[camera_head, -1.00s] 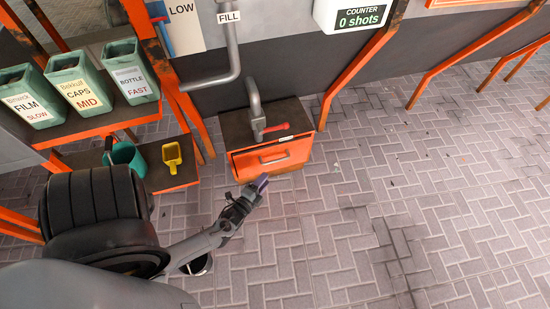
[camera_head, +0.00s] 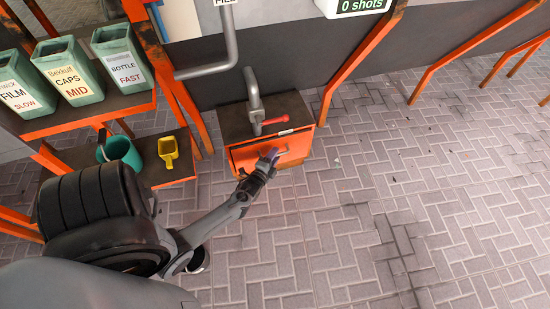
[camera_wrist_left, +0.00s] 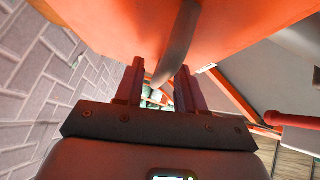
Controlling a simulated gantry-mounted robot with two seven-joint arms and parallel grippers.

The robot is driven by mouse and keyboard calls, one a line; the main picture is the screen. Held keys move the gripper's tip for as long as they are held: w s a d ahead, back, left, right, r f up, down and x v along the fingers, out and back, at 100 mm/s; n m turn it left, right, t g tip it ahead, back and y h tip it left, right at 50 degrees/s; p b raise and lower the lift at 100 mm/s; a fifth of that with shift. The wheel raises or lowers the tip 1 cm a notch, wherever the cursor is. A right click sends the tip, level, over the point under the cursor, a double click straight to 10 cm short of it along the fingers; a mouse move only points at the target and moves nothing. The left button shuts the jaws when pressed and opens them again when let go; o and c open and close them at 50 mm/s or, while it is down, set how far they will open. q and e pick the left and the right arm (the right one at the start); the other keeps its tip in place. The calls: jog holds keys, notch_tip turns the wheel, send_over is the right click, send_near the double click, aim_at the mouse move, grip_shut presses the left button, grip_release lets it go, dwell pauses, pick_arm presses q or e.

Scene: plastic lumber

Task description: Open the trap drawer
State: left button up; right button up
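The trap drawer has an orange front (camera_head: 295,147) and sits in a dark-topped box (camera_head: 236,121) on the floor below the pipe. It looks closed. My left gripper (camera_head: 272,155) is at the drawer front, over its bar handle, and hides part of it. In the left wrist view the handle (camera_wrist_left: 179,42) stands out from the orange front and its end lies between the two open fingers (camera_wrist_left: 158,88). I cannot tell whether a finger touches it. My right gripper is not in view.
A grey pipe with a red lever (camera_head: 276,121) stands on the box top. The paved floor (camera_head: 400,200) to the right is clear.

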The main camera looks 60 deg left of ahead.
pick_arm(q)
jog(key=shift+w+a+f, duration=0.1)
jog(key=shift+w+a, duration=0.15)
grip_shut()
dwell(0.3)
